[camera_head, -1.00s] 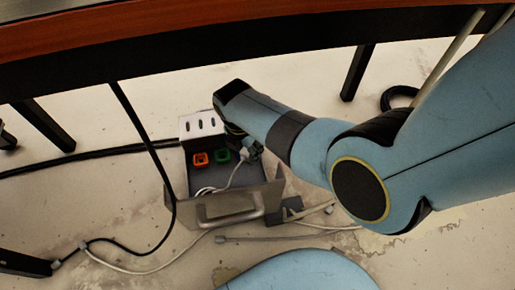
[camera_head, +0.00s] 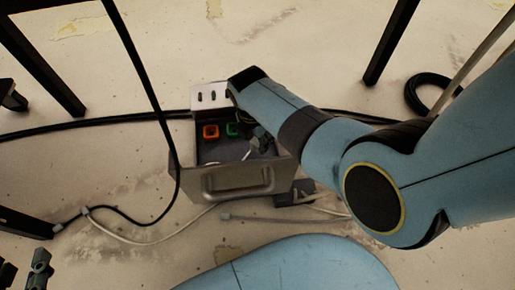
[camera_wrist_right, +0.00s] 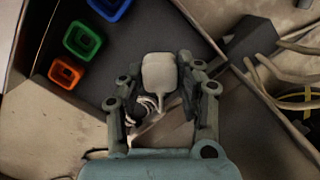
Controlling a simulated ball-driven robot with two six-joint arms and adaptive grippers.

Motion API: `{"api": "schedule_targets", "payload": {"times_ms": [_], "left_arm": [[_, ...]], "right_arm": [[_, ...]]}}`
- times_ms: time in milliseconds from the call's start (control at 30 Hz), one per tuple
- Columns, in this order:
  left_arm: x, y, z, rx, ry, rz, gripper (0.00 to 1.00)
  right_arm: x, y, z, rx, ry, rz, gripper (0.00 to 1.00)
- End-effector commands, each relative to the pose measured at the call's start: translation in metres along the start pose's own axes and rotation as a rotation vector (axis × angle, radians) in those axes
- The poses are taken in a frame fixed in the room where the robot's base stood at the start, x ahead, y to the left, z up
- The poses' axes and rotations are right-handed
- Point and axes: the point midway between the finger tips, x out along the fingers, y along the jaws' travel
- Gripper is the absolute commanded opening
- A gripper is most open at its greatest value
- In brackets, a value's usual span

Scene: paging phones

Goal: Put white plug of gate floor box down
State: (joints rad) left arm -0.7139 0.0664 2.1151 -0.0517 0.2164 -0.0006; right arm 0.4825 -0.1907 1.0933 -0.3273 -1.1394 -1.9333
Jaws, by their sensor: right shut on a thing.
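The gate floor box (camera_head: 181,160) is an open grey metal box on the floor, with a handle at its near side. Inside are an orange socket (camera_head: 211,132) and a green socket (camera_head: 232,130); the wrist view also shows a blue socket (camera_wrist_right: 112,8). My right gripper (camera_head: 262,142) is over the box's right part. In the wrist view, my right gripper (camera_wrist_right: 160,82) is shut on the white plug (camera_wrist_right: 159,72), whose cable trails back between the fingers. The plug's contact with the box floor cannot be told. My left gripper (camera_head: 24,270) is at the lower left, fingers apart, far from the box.
A slotted panel (camera_head: 209,97) forms the box's far side. Black cables (camera_head: 90,123) and a pale cable (camera_head: 150,242) lie on the floor. A dark block (camera_head: 294,194) with cables sits right of the box. Dark table legs (camera_head: 390,45) stand beyond.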

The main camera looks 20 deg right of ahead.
Motion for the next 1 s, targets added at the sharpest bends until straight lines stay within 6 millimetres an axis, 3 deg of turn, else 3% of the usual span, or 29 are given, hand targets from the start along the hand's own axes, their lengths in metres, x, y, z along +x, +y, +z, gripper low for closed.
{"api": "schedule_targets", "payload": {"times_ms": [100, 367, 467, 733, 1000], "left_arm": [[0.010, -0.001, -0.024, 0.009, 0.091, 0.000, 0.40], [0.016, -0.002, -0.048, 0.018, 0.179, 0.000, 0.40], [0.021, -0.002, -0.066, 0.024, 0.251, 0.000, 0.40], [0.024, -0.002, -0.144, 0.055, 0.559, 0.004, 0.40], [0.003, 0.001, -0.221, 0.090, 0.903, 0.011, 0.40]], "right_arm": [[0.005, -0.001, -0.001, 0.000, 0.001, -0.001, 0.02], [0.007, 0.000, -0.001, 0.000, 0.001, 0.000, 0.02], [0.011, -0.001, -0.002, 0.000, 0.001, -0.001, 0.02], [0.024, -0.001, -0.004, 0.000, 0.002, -0.002, 0.02], [0.036, -0.001, -0.005, -0.001, 0.002, -0.002, 0.02]]}}
